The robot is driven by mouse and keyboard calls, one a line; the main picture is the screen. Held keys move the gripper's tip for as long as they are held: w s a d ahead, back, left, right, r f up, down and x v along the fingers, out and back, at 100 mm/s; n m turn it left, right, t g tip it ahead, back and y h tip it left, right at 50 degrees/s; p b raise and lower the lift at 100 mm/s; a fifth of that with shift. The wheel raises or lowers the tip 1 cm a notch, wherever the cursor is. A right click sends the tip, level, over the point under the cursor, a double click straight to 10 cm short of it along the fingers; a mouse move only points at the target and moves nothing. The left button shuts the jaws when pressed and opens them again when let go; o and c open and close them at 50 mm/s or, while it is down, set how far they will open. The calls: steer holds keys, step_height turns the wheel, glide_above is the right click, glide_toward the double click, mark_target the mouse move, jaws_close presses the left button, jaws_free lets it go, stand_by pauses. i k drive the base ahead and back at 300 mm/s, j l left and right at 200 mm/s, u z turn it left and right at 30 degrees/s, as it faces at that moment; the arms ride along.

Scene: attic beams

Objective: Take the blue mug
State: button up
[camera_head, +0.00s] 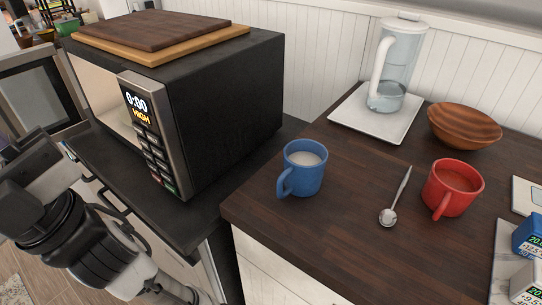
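The blue mug (304,169) stands upright near the left front corner of the dark wooden counter (330,225). It has a pale, milk-like content, and its handle points to the front left. My arm reaches in from the lower left, in front of the microwave and well apart from the mug. The dark end of the arm (40,180) is near the left edge; its fingertips cannot be made out.
A microwave (230,110) with its door open stands left of the mug, two cutting boards (165,38) on top. Behind are a glass pitcher (398,65) on a white tray (350,108) and a wooden bowl (464,126).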

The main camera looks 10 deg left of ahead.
mark_target(305, 160)
steer(key=k+l+u, duration=0.15)
steer(key=l+u, duration=0.3)
steer(key=k+l+u, duration=0.2)
steer(key=l+u, duration=0.3)
steer(key=k+l+u, duration=0.25)
steer(key=u, duration=0.2)
